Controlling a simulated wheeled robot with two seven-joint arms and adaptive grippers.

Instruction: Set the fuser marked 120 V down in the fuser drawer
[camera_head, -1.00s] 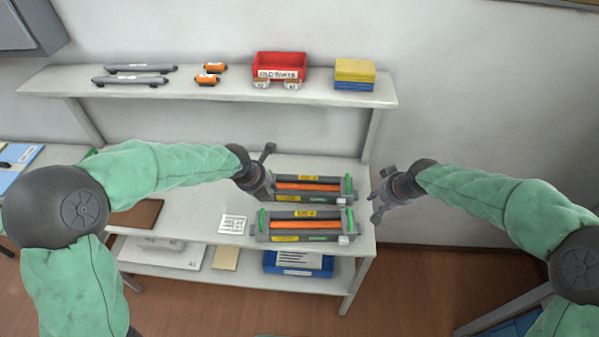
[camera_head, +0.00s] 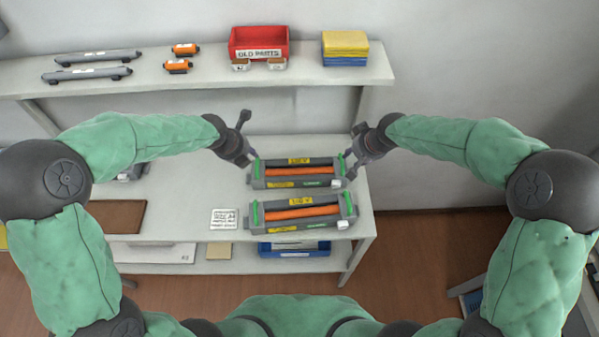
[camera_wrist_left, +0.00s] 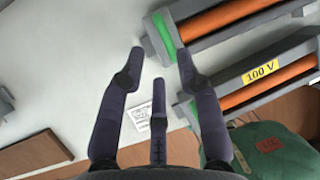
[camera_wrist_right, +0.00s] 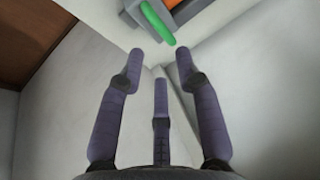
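Two grey fusers with orange rollers and green end levers lie one behind the other on the table. The rear fuser (camera_head: 297,171) has a yellow label that looks like 120 V, though it is small. The front fuser (camera_head: 302,212) reads 100 V in the left wrist view (camera_wrist_left: 262,72). My left gripper (camera_head: 247,138) is open and empty at the rear fuser's left end. My right gripper (camera_head: 355,152) is open and empty by its right end; a green lever (camera_wrist_right: 157,22) shows ahead of its fingers. I cannot make out the fuser drawer in any view.
A shelf (camera_head: 205,85) above the table holds a red old-parts bin (camera_head: 259,42), yellow and blue boxes (camera_head: 345,48), orange cartridges and grey tubes. A printed card (camera_head: 224,219) and a brown board (camera_head: 118,217) lie left of the fusers. A blue box (camera_head: 293,249) is below.

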